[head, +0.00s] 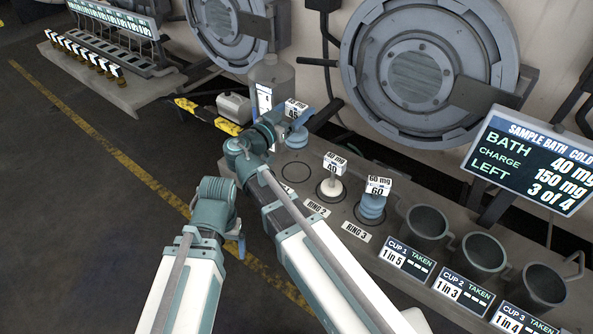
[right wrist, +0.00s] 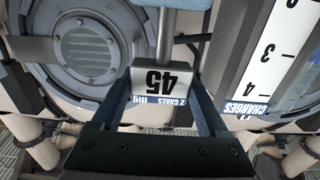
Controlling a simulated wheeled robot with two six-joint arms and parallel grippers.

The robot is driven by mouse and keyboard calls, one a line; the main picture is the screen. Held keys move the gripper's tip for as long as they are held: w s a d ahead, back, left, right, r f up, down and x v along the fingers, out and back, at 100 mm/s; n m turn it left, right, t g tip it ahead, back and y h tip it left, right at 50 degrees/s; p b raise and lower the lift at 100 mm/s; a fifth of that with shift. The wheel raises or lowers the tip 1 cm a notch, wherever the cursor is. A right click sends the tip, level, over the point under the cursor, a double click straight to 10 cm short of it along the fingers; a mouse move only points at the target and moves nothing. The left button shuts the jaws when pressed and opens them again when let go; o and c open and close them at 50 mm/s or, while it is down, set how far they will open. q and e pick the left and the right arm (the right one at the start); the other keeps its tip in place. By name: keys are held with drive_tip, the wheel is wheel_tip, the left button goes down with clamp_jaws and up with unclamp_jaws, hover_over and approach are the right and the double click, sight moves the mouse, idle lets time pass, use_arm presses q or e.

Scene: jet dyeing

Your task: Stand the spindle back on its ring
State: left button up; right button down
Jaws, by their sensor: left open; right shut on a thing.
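My right gripper (head: 283,122) is shut on the head block of a spindle (head: 297,137) with a blue body. In the right wrist view the block (right wrist: 160,80) reads 45, upside down, between the fingers (right wrist: 165,115). The spindle looks upright, up and behind the empty ring (head: 296,172); whether it touches the deck I cannot tell. A white spindle (head: 331,187) stands on ring 2, and a blue spindle marked 60 (head: 372,205) stands on ring 3. My left gripper (head: 240,244) is open and empty over the floor, left of the deck.
Three grey cups (head: 427,226) stand at the right of the deck, with cup signs in front. A bath display (head: 535,160) is above them. A scaled bottle (head: 270,82) stands behind the held spindle. A yellow bar (head: 208,116) lies left of it. Round machine doors (head: 430,75) back the deck.

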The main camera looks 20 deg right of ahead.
sight(297, 143)
use_arm(q)
drive_tip(key=shift+o, duration=0.4)
wheel_tip(297, 143, down, 2)
drive_tip(key=shift+b, duration=0.5)
use_arm(e)
wheel_tip(297, 143, down, 2)
use_arm(q)
wheel_tip(297, 143, down, 10)
drive_tip(key=b, duration=1)
use_arm(e)
wheel_tip(297, 143, down, 10)
drive_tip(key=shift+f, duration=0.15)
use_arm(q)
drive_tip(key=shift+f, duration=0.1)
use_arm(e)
unclamp_jaws()
